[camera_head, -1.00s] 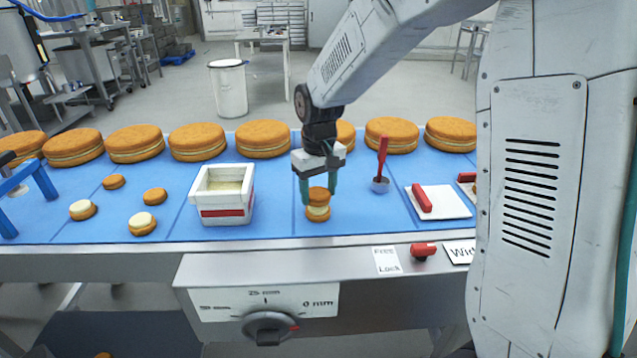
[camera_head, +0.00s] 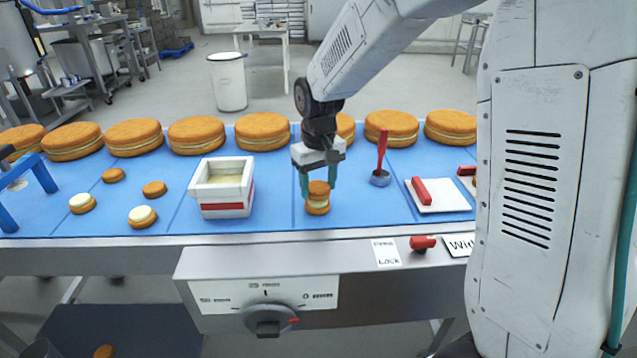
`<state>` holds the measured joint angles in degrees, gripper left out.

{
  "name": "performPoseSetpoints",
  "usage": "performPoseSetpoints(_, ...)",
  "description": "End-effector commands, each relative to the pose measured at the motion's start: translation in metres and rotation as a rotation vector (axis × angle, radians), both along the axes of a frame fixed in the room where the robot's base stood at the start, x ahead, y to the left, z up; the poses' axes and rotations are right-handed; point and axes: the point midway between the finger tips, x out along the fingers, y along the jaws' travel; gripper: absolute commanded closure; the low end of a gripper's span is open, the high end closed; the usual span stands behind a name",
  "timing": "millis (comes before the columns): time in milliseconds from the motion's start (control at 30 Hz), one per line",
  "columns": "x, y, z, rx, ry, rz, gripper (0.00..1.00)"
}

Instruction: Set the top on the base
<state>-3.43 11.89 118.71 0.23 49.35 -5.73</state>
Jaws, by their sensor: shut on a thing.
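My gripper (camera_head: 318,190) points down over the blue belt, its two green fingers shut on a small round golden top (camera_head: 318,187). Directly under the top is a base (camera_head: 317,208) with pale cream filling, standing on the belt near its front edge. The top looks level and appears to touch or nearly touch the filling; I cannot tell which. Two other small rounds with pale filling, one at the left (camera_head: 82,203) and one nearer the front (camera_head: 143,216), lie on the belt. Two plain small rounds (camera_head: 113,175) (camera_head: 154,189) lie behind them.
A white tub with a red band (camera_head: 222,205) stands left of my gripper. A red-handled tool (camera_head: 381,178) stands at its right, then a white board (camera_head: 446,207) with a red-handled scraper. Large filled rounds (camera_head: 262,131) line the back. A blue frame (camera_head: 35,180) stands far left.

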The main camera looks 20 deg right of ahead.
Motion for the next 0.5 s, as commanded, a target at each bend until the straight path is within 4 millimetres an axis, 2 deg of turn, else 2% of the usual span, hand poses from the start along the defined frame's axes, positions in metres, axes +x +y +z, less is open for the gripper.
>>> performPoseSetpoints(500, 0.0001, 0.0000, -0.0048, 0.000, 0.000, 0.000, 0.55)
